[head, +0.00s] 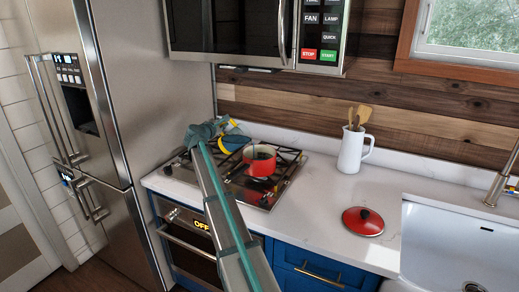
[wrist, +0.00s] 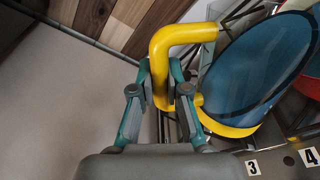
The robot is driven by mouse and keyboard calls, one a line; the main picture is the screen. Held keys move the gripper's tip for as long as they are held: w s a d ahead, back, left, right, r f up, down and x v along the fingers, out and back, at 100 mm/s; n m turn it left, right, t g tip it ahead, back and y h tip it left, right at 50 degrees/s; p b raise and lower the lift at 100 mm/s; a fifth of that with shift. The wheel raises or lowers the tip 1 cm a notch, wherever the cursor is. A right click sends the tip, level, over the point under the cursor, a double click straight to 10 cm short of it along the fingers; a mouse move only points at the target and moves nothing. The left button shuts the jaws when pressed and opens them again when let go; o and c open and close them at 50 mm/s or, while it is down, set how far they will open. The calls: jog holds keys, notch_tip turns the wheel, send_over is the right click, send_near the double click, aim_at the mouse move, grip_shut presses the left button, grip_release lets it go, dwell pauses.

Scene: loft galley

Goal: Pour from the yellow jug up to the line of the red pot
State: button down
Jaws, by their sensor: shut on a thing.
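The yellow jug (wrist: 226,130) is held beside the red pot, and its handle sits between my fingers. My gripper (wrist: 163,92) is shut on that handle. A blue surface fills the jug's wide mouth in the wrist view. In the head view the jug (head: 234,143) is partly hidden by my gripper (head: 212,130) and looks tilted toward the pot. The red pot (head: 260,165) stands open on the hob just right of the jug; its edge also shows in the wrist view (wrist: 314,85). I cannot make out its line, its level, or any stream.
The red lid (head: 363,221) lies on the white counter. A white utensil jug (head: 351,150) stands at the back. The sink (head: 460,245) is at right, the fridge (head: 150,90) at left. The microwave (head: 235,30) hangs above the hob (head: 246,190).

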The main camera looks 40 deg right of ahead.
jog(key=shift+s+d+r+m, duration=0.15)
jog(key=shift+m, duration=0.15)
dwell(0.6)
jog(key=shift+s+d+r+m, duration=0.2)
jog(key=shift+s+r+m, duration=0.1)
jog(key=shift+r, duration=0.15)
jog(key=shift+s+d+r+m, duration=0.2)
jog(key=shift+r+m, duration=0.1)
jog(key=shift+r, duration=0.1)
dwell(1.8)
jog(key=w+a+f+n, duration=0.2)
jog(key=f+n, duration=0.1)
jog(key=shift+w+n+h, duration=0.3)
jog(key=shift+w, duration=0.1)
jog(key=shift+s+r, duration=0.15)
jog(key=shift+s, duration=0.05)
